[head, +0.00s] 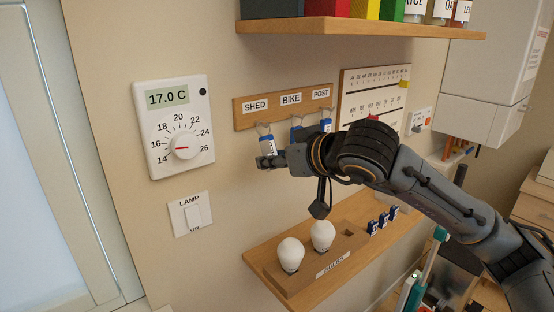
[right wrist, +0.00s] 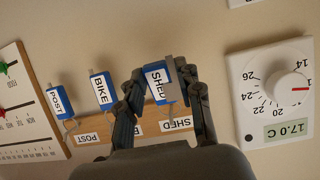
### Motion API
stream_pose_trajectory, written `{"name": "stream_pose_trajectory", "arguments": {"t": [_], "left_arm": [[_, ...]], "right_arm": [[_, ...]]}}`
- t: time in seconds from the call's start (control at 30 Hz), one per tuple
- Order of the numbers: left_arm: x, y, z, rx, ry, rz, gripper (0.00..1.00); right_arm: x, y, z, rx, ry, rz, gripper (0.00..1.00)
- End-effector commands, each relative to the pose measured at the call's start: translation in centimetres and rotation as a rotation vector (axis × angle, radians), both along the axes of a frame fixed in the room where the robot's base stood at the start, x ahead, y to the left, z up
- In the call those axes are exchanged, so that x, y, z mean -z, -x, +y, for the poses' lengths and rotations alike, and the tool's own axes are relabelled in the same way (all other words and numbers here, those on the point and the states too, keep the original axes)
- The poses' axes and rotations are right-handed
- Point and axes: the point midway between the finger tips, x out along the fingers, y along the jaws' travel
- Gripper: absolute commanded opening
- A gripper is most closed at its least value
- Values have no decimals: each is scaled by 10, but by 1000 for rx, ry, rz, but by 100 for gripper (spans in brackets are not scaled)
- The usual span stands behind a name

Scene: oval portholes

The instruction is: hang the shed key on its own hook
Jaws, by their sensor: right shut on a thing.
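The shed key has a blue tag with a white SHED label (head: 267,144); it also shows in the right wrist view (right wrist: 157,84). My right gripper (head: 268,161) is shut on this tag, just below the SHED place of the wooden hook board (head: 272,108). The tag's ring (head: 263,128) is close to the hook there; I cannot tell whether it is on the hook. The bike key (right wrist: 102,90) and post key (right wrist: 59,102) hang under their own labels, to the right in the head view. My left gripper is not in view.
A thermostat (head: 158,105) and a lamp switch (head: 190,214) are on the wall at left. A wooden shelf (head: 350,29) juts out above. A lower shelf (head: 262,254) holds two bulbs (head: 291,252) in a block and small blue things (head: 383,219).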

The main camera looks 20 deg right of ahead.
Motion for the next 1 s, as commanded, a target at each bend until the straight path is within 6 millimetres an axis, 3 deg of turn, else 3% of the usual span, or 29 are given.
{"name": "stream_pose_trajectory", "arguments": {"t": [0.37, 0.4, 0.5, 0.53, 0.83, 1.0], "left_arm": [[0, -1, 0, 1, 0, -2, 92], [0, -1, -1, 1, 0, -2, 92], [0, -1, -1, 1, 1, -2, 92], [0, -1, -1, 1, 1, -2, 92], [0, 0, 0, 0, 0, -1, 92], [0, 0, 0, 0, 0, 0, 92]], "right_arm": [[0, 0, 0, 0, 0, -1, 9], [0, 0, 0, 0, 0, -1, 39], [0, 0, 0, 0, 0, -1, 60], [0, 0, 0, 0, 0, -1, 62], [-1, 1, 0, 0, 0, -1, 62], [-9, 15, -6, 0, 0, -5, 62]]}}
